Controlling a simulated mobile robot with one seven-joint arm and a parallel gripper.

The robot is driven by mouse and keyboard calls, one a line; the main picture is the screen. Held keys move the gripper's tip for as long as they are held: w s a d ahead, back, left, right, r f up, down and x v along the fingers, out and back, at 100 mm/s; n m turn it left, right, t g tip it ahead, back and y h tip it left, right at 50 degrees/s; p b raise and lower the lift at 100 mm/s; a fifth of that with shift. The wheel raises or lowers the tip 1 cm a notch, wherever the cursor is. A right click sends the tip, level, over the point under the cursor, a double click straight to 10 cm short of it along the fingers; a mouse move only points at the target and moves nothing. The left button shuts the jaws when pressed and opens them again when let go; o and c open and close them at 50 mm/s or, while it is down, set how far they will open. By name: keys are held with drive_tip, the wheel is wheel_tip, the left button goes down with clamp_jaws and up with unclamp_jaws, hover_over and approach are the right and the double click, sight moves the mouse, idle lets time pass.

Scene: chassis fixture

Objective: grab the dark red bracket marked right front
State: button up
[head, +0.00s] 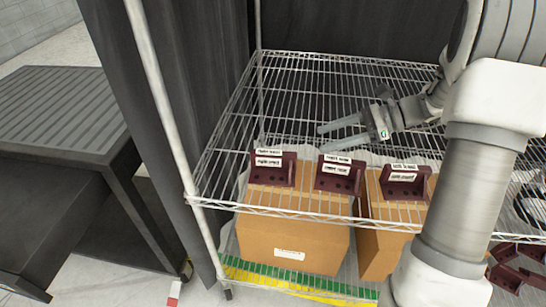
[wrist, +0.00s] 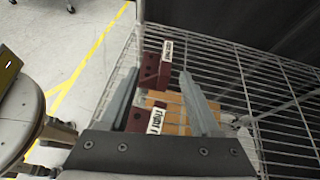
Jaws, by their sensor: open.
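Three dark red brackets with white labels stand in a row along the front of the wire shelf: a left one (head: 272,172), a middle one (head: 340,178) and a right one (head: 405,187). The label print is too small to read, so I cannot tell which is marked right front. My gripper (head: 320,139) is open and empty, behind and above the row, its fingers pointing left. In the wrist view, my gripper (wrist: 158,76) has one bracket (wrist: 151,72) beyond or near its fingertips and another (wrist: 138,120) lower, partly hidden by the gripper body.
The wire shelf (head: 290,95) is bare behind the brackets. Cardboard boxes (head: 290,240) stand below it. A shelf post (head: 165,95) rises at the left front, and a dark grey table (head: 60,105) stands farther left. More dark red parts (head: 510,275) lie low at the right.

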sight(269, 152)
drive_tip(key=shift+w+d+f+m, duration=0.5)
drive_tip(key=shift+w+f, duration=0.05)
drive_tip(key=shift+w, duration=0.1)
drive_tip(key=shift+w+a+f+y, duration=0.1)
drive_tip(key=shift+a+f+y, duration=0.1)
drive_tip(key=shift+y, duration=0.1)
drive_tip(key=b+x, duration=0.4)
drive_tip(key=x, duration=1.2)
drive_tip(key=shift+w+a+f+b, duration=0.15)
drive_tip(key=shift+w+a+b, duration=0.1)
drive_tip(key=shift+a+b, duration=0.15)
clamp_jaws()
